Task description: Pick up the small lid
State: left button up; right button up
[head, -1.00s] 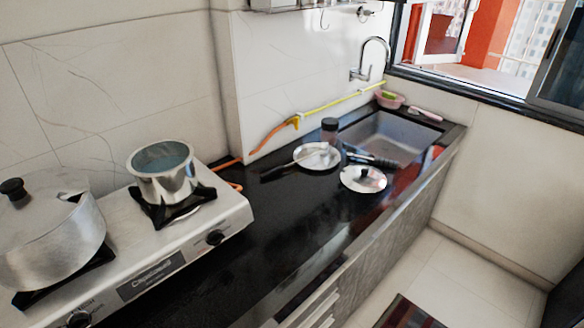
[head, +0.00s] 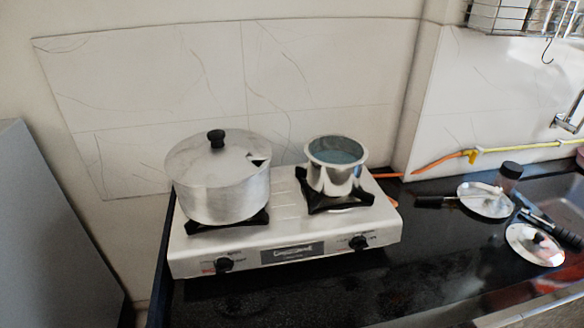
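A small round silvery lid (head: 527,246) with a black knob lies on the black counter at the right, near the sink. A larger lid (head: 205,160) with a black knob sits on the big metal pot at the left of the stove. Neither of my grippers shows in the head view.
A two-burner stove (head: 292,229) carries the big pot (head: 222,200) and a small open pot (head: 334,178). The sink (head: 566,212) is at the right edge. A dark jar (head: 509,173) stands behind the lid. The counter (head: 425,262) between stove and lid is clear.

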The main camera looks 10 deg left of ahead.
aim_at(533, 243)
jog(key=z, duration=1.35)
jog(key=i+l+u, duration=0.15)
jog(key=l, duration=0.2)
jog(key=i+l+u, duration=0.1)
jog(key=l, duration=0.3)
jog(key=i+l+u, duration=0.15)
jog(key=l, duration=0.3)
jog(key=i+l+u, duration=0.1)
jog(key=l, duration=0.3)
jog(key=i, duration=0.1)
